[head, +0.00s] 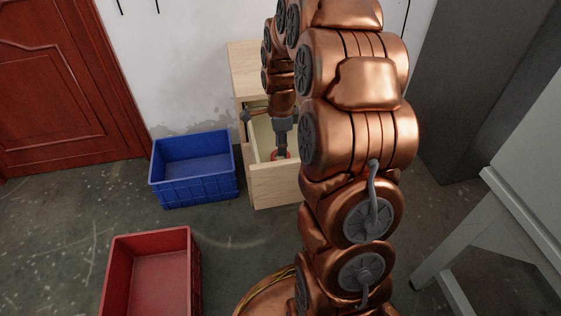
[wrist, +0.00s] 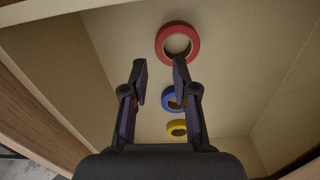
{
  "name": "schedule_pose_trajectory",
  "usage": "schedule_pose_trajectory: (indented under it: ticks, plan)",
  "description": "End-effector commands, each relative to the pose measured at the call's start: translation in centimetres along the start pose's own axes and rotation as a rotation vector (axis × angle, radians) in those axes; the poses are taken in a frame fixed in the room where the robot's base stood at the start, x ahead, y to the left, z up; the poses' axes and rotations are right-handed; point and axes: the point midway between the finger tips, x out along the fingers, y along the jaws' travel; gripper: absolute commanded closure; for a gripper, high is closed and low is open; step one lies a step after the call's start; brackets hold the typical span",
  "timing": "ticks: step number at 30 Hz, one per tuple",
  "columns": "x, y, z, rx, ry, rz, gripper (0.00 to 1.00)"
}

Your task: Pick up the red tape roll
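The red tape roll (wrist: 178,26) lies flat on the floor of an open wooden drawer (head: 272,187), in the upper middle of the wrist view. In the head view only a bit of it (head: 280,154) shows beside my gripper. My gripper (wrist: 160,66) is open and empty, with its two fingers pointing into the drawer. In the wrist view the right fingertip overlaps the roll's lower edge, and the left fingertip lies to the left of and below the roll. I cannot tell how high the fingertips are above it.
A blue tape roll (wrist: 165,97) and a yellow tape roll (wrist: 176,128) lie in the same drawer, partly behind my right finger. The drawer walls surround my gripper. A blue crate (head: 195,188) and a red crate (head: 194,275) stand on the floor left of the cabinet.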

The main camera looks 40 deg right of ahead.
Motion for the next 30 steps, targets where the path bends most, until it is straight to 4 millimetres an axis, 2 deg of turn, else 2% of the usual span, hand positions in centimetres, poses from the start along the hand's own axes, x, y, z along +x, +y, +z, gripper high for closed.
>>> schedule_pose_trajectory:
  ticks: [1,8,17,25,30]
  plan:
    - [0.7,0.0,0.0,-0.001,0.000,0.001,0.72]
    - [2.3,-0.1,0.0,-0.002,-0.001,-0.001,0.72]
    - [6.1,-0.2,-0.1,-0.003,-0.001,0.003,0.72]
    - [6.2,-0.3,-0.2,-0.003,0.000,0.000,0.72]
    - [6.2,-0.3,-0.2,-0.003,0.000,0.000,0.89]
